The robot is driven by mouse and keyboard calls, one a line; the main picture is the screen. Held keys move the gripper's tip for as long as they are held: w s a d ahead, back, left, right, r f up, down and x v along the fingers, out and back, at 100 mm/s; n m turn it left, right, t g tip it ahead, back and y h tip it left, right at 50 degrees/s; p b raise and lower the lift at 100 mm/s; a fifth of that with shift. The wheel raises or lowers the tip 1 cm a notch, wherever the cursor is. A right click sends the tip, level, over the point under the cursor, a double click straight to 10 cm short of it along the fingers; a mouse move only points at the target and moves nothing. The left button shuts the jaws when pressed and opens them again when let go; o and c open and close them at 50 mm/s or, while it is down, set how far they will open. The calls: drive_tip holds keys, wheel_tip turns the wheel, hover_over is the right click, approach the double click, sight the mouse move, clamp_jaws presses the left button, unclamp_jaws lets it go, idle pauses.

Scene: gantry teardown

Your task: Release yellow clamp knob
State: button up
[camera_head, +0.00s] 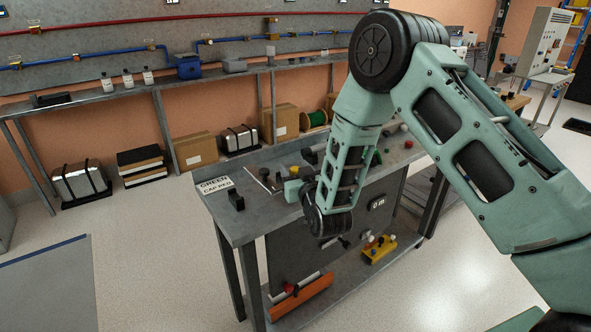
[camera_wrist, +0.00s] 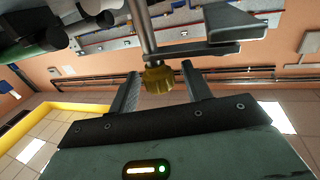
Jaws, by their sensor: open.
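The yellow clamp knob (camera_wrist: 158,79) shows in the wrist view, ribbed, at the end of a metal rod. My gripper (camera_wrist: 159,70) is open, with one finger on each side of the knob. There is a visible gap to each finger in this view; I cannot judge the depth. In the head view my forearm reaches down over the front of the grey workbench (camera_head: 238,222) and hides the fingers. A small yellow part (camera_head: 293,171) shows on the bench left of my arm; I cannot tell whether it is the same knob.
A "GREEN CAP RED" sign (camera_head: 217,186) lies at the bench's left end. Below are an orange bar (camera_head: 301,297) and a yellow block (camera_head: 376,250) with knobs. Cardboard boxes (camera_head: 196,150) stand by the back wall.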

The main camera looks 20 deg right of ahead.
drive_tip(key=c, duration=1)
drive_tip(key=shift+o, duration=0.2)
